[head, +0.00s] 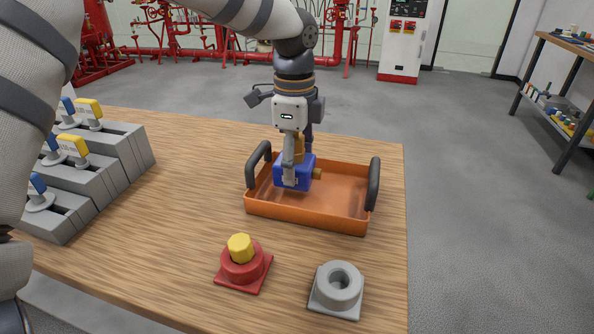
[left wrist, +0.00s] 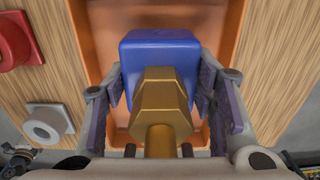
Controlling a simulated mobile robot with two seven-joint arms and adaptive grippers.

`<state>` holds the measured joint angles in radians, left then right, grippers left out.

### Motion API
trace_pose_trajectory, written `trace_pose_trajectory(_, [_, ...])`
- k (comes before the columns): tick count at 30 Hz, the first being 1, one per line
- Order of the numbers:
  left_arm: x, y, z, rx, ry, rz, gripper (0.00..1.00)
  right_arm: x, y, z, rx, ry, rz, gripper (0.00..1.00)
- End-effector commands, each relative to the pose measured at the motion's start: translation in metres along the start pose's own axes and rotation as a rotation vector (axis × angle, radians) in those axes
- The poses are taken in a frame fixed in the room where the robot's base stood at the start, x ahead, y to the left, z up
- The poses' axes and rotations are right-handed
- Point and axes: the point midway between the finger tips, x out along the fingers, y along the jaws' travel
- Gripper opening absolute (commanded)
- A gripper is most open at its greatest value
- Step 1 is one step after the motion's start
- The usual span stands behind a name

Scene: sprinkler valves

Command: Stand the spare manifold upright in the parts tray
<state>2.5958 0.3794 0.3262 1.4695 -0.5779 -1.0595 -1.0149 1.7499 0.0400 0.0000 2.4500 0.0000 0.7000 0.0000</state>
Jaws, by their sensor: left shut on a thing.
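The manifold is a blue block (head: 291,172) with brass fittings, one pointing up between my fingers and one sticking out to the right. My left gripper (head: 292,165) is shut on it, over the left part of the orange parts tray (head: 290,214). In the left wrist view the blue block (left wrist: 160,52) sits between the fingers with a brass hex fitting (left wrist: 160,100) toward the camera. The block looks upright. I cannot tell whether its underside touches the tray floor. My right gripper is not in view.
The tray has dark handles (head: 374,183) at its left and right ends; its right part is empty. A red base with a yellow plug (head: 241,247) and a grey ring base (head: 338,287) stand in front. Grey stepped lever valves (head: 95,165) stand at the left.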

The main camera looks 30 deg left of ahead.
Motion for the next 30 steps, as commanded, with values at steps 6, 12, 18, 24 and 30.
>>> trace_pose_trajectory(6, [0.021,0.002,0.000,0.001,0.000,0.000,0.07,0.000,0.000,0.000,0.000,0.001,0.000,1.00])
trace_pose_trajectory(12, [0.022,0.002,0.000,0.001,0.000,0.000,0.07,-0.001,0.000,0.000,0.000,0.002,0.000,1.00])
trace_pose_trajectory(18, [0.024,0.002,0.000,0.001,-0.001,0.001,0.71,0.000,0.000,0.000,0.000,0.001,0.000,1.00])
trace_pose_trajectory(24, [0.024,0.002,0.000,0.001,-0.001,0.002,0.71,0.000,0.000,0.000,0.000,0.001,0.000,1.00])
trace_pose_trajectory(30, [-0.002,0.001,0.000,0.000,0.000,-0.004,0.71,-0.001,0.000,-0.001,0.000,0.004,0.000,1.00])
